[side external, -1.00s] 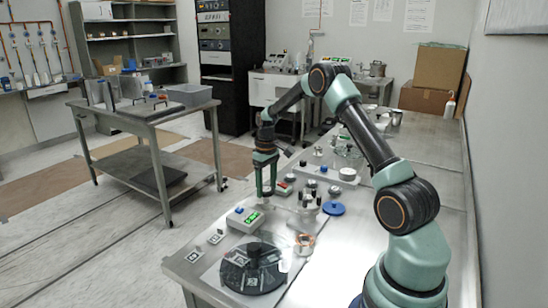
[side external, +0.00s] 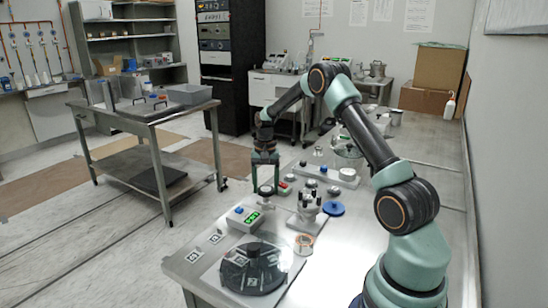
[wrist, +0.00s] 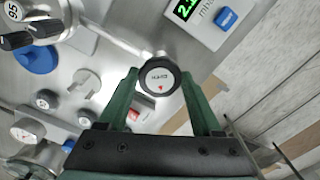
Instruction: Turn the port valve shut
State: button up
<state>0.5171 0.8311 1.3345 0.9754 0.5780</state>
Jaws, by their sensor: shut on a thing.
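The port valve knob (wrist: 161,82) is round and black, with a white cap carrying small lettering and a red arrow mark. In the wrist view it sits between the tips of my gripper (wrist: 160,88), a green finger on each side. My gripper is shut on it. In the side view my gripper (side external: 266,189) points straight down at the left edge of the steel bench (side external: 345,250), where the knob is small and hard to make out. The cap lettering is too blurred to read surely.
A gauge box (side external: 244,217) with a green display and blue button stands close by. It shows in the wrist view (wrist: 205,18) too. A blue disc (side external: 333,209), several small knobs and a round black-topped plate (side external: 253,268) lie around. The bench's right side is clear.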

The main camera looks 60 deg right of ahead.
aim_at(265, 189)
jog(key=m, duration=0.3)
jog(key=shift+r+m, duration=0.1)
jog(key=shift+m, duration=2.1)
jog(key=o, duration=1.4)
jog(key=shift+w, duration=0.1)
notch_tip(265, 189, up, 12)
jog(key=shift+r, duration=0.1)
